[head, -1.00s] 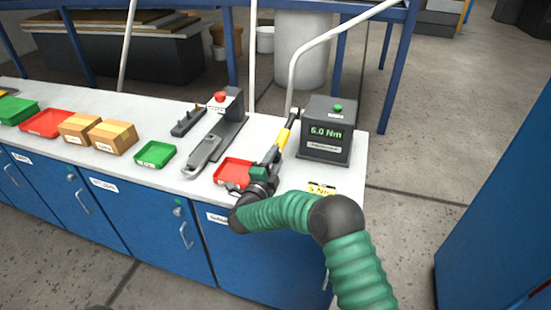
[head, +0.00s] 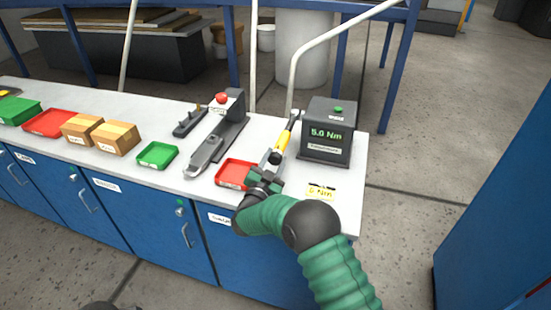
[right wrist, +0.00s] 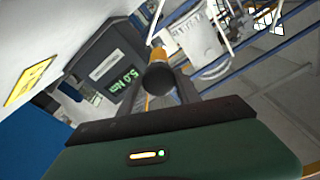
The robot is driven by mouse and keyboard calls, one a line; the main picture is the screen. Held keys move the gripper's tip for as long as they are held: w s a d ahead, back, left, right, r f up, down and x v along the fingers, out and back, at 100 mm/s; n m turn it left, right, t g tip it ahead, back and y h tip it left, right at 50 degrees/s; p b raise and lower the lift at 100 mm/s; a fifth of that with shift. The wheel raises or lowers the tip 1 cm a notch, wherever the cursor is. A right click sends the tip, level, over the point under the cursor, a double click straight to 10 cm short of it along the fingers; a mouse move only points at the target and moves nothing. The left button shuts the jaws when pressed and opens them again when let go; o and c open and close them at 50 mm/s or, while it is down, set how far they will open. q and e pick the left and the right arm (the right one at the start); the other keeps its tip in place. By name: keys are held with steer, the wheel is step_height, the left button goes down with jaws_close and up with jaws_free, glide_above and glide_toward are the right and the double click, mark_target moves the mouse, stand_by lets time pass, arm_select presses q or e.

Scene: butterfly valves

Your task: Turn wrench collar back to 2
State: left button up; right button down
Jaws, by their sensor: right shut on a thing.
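The torque wrench (head: 284,138) has a yellow grip and a dark head at its far end. It points away from me, beside the tester (head: 328,132), whose green display reads 5.0 Nm. My right gripper (head: 270,167) is shut on the dark collar at the wrench's near end. In the right wrist view, the round dark collar end (right wrist: 160,79) sits between the fingers, with the yellow grip behind it. The tester display also shows there (right wrist: 124,84). Any marks on the collar are too small to read.
A red tray (head: 232,174) lies left of my right gripper. A yellow label (head: 320,192) lies on the bench at right. A grey fixture with a red button (head: 221,98), a green tray (head: 157,155) and cardboard boxes (head: 115,137) stand farther left.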

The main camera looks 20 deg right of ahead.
steer(key=shift+a+f+n, duration=0.2)
steer(key=shift+n, duration=1)
steer(key=c, duration=1.2)
jaws_free()
steer(key=o, duration=0.3)
steer(key=shift+w+r, duration=0.1)
steer(key=shift+o, duration=0.2)
steer(key=v, duration=1.7)
steer(key=shift+b, duration=0.4)
